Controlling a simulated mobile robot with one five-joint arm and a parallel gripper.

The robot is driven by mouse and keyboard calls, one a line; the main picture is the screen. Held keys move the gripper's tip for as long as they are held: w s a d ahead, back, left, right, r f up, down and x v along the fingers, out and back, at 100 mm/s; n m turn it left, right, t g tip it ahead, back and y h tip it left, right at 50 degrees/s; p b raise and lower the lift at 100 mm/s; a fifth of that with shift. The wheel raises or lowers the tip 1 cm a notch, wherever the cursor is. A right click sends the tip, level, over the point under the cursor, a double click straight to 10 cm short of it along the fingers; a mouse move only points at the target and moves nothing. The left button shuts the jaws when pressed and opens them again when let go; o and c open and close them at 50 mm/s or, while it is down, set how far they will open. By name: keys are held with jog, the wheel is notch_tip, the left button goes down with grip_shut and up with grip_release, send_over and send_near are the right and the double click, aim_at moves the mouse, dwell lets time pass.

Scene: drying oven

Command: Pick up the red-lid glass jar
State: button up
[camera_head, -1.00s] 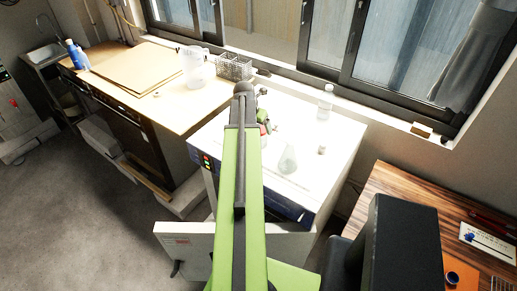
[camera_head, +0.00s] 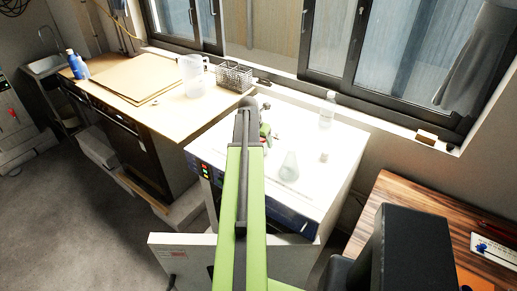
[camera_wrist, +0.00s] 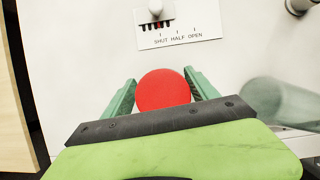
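The red lid (camera_wrist: 165,90) of the jar shows from above in the wrist view. It sits between the two green fingers of my gripper (camera_wrist: 160,76). The fingers are apart on either side of the lid, with a narrow gap at the left; I cannot tell whether the right one touches. The jar's glass body is hidden under the lid and gripper. In the head view my gripper (camera_head: 266,132) is over the white oven top, partly behind my arm, and the jar cannot be made out there.
A conical glass flask (camera_head: 289,167) stands right of my gripper; glass also shows close by in the wrist view (camera_wrist: 285,105). A clear bottle (camera_head: 327,110) and a small pale object (camera_head: 324,157) stand farther right on the oven top (camera_head: 325,190). A wire basket (camera_head: 234,76) is behind left.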

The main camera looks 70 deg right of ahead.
jog(key=c, duration=1)
